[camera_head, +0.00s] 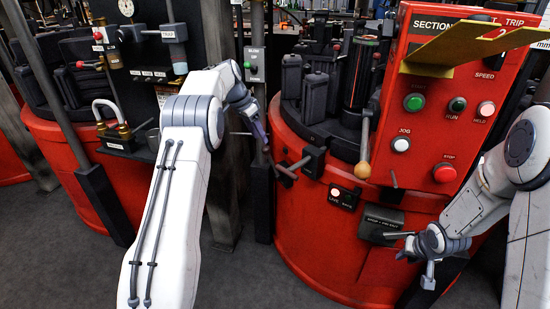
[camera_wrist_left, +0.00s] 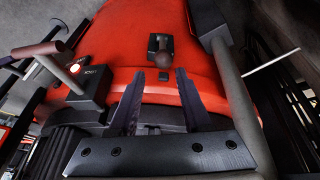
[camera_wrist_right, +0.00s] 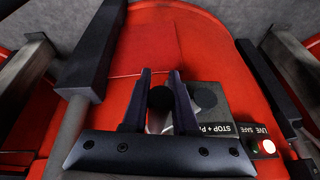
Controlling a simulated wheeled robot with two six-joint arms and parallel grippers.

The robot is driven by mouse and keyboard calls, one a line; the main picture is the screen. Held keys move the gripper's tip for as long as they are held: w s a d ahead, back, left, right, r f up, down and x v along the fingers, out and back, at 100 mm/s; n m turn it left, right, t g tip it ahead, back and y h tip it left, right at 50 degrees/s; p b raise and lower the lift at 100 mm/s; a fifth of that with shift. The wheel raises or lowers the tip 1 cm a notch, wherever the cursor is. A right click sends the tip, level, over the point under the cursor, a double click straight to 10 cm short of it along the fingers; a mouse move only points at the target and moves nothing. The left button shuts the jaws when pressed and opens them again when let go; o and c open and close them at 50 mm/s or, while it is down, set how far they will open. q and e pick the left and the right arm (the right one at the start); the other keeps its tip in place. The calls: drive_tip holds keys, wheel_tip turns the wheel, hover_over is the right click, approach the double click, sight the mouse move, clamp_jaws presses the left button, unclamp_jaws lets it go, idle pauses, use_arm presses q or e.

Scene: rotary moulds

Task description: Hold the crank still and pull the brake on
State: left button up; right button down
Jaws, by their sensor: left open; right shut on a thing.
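In the right wrist view a black knob (camera_wrist_right: 160,98) sits between the fingers of my right gripper (camera_wrist_right: 160,85), which is shut on it beside a grey box (camera_wrist_right: 222,118) with a partly hidden "STOP + P" label. The head view shows this gripper (camera_head: 430,270) at the right front of the red drum. My left gripper (camera_head: 262,135) is open near the drum's left side. In the left wrist view a brown knob (camera_wrist_left: 186,57) appears beyond its open fingers (camera_wrist_left: 162,78), apart from them. A crank-like handle (camera_wrist_left: 38,50) with a brownish grip is at left. I cannot tell which part is the brake.
A red control panel (camera_head: 440,110) with buttons stands above the drum (camera_head: 310,240). A long lever with a wooden ball (camera_head: 362,170) hangs in front of it. A grey post (camera_wrist_left: 232,95) stands close to my left gripper. Grey floor (camera_head: 235,270) is clear.

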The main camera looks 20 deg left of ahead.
sight(269, 157)
use_arm(q)
drive_tip(key=x, duration=1.2)
drive_tip(key=shift+w+a, duration=0.1)
drive_tip(key=shift+a, duration=0.2)
drive_tip(key=shift+c, duration=0.3)
clamp_jaws()
idle(0.6)
